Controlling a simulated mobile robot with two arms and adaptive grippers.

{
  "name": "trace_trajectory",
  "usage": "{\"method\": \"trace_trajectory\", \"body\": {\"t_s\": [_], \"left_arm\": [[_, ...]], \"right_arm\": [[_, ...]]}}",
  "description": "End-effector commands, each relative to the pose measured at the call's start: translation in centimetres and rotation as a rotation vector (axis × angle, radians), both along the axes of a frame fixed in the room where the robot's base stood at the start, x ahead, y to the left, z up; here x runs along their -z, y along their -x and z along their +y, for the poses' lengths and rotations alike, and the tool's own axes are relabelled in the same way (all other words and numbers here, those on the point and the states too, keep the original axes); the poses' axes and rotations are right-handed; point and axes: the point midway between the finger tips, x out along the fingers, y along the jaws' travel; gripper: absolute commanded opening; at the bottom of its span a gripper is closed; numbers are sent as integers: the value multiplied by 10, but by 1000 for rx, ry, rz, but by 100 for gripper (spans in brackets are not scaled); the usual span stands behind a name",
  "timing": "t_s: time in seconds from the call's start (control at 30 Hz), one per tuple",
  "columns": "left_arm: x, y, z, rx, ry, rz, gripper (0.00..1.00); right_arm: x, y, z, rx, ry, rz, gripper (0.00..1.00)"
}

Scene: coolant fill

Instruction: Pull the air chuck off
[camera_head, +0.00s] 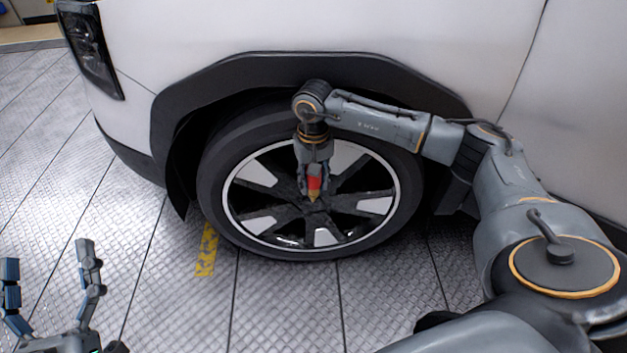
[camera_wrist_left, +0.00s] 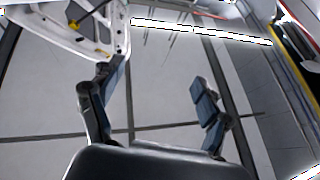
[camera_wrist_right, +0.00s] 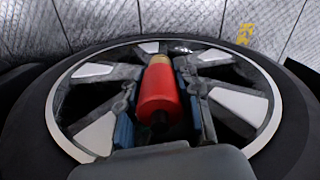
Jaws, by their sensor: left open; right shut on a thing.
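The air chuck (camera_wrist_right: 160,95) is a red cylinder with a brass-coloured tip. In the right wrist view it lies between the fingers of my right gripper (camera_wrist_right: 160,105), which is shut on it. In the head view the red chuck (camera_head: 314,184) shows at the fingertips of my right gripper (camera_head: 313,180), in front of the wheel (camera_head: 262,222). Its brass tip is near the hub; I cannot tell whether it touches a valve. My left gripper (camera_head: 48,262) is open and empty at the lower left; its spread fingers also show in the left wrist view (camera_wrist_left: 155,105).
The white car body (camera_head: 300,25) with a dark wheel arch rises behind the wheel. A headlight (camera_head: 90,45) is at the upper left. The metal plate floor (camera_head: 150,290) is clear in front, with a yellow marking (camera_head: 207,250). The left wrist view shows a raised white panel (camera_wrist_left: 85,30).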

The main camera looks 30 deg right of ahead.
Motion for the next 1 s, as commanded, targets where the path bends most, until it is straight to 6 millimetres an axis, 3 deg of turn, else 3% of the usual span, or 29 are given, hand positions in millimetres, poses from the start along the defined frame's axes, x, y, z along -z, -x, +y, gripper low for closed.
{"method": "trace_trajectory", "body": {"t_s": [0.5, 1.0], "left_arm": [[3, -2, 0, -3, -7, 24, 77], [29, -11, 3, -14, -47, 171, 77]], "right_arm": [[-3, 0, 0, 0, 0, 0, 14], [-12, 0, 0, 0, 0, 0, 14]]}}
